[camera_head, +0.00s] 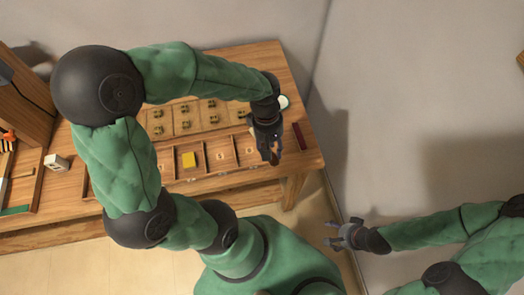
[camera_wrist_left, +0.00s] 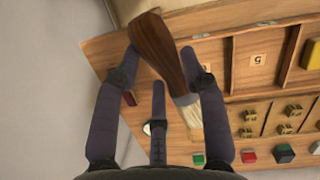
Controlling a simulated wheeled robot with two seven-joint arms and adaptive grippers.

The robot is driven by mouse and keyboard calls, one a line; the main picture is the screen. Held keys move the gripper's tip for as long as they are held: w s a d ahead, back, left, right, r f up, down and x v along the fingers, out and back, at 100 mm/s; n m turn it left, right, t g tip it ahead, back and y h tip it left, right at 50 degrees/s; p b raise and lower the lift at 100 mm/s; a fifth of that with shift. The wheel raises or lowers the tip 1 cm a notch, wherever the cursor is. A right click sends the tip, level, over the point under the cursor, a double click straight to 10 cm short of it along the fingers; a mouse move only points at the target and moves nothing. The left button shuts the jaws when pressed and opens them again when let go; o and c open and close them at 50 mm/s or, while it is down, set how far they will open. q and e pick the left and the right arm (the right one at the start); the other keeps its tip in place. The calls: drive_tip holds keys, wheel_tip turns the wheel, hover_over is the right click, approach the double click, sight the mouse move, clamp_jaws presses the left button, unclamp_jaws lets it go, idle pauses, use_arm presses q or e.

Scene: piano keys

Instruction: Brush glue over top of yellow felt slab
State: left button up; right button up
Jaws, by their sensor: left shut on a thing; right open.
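The yellow felt slab (camera_head: 189,160) lies flat in a compartment of the wooden tray on the table. In the left wrist view a yellow piece (camera_wrist_left: 312,52) shows at the right edge, cut off. My left gripper (camera_head: 266,146) is over the right part of the tray, to the right of the slab and apart from it. It is shut on a brush (camera_wrist_left: 160,48) with a brown wooden handle and pale bristles (camera_wrist_left: 190,115). A small white round dish (camera_head: 284,102) is beyond the left gripper. My right gripper (camera_head: 343,237) is open and empty, off the table's right side.
The tray (camera_head: 232,152) has numbered compartments in front and several small brass-coloured pieces behind. A dark red block (camera_head: 299,136) lies near the table's right edge (camera_head: 312,140). A small white block (camera_head: 57,162) and a wooden structure (camera_head: 25,95) are at left.

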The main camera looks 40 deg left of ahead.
use_arm(q)
drive_tip(key=w+a+r+n+t+h+p, duration=0.1)
drive_tip(key=w+a+n+t+h+p, duration=0.3)
drive_tip(key=w, duration=1)
drive_tip(key=w+a+r+n+t+h+p, duration=0.1)
drive_tip(key=w+a+n+t+h+p, duration=0.2)
drive_tip(key=w+a+n, duration=0.75)
drive_tip(key=w+d+f+m+b, duration=0.3)
drive_tip(key=f+b, duration=0.1)
drive_tip(key=f, duration=0.1)
drive_tip(key=shift+w+d+f+m+h, duration=0.25)
drive_tip(key=shift+d+f+m+h, duration=0.05)
drive_tip(key=shift+d+f+m, duration=0.05)
drive_tip(key=shift+f+b, duration=0.5)
drive_tip(key=shift+b, duration=0.05)
drive_tip(key=shift+s+f, duration=0.1)
idle(0.9)
wheel_tip(320, 180, up, 7)
drive_tip(key=p, duration=0.5)
idle(0.5)
idle(0.6)
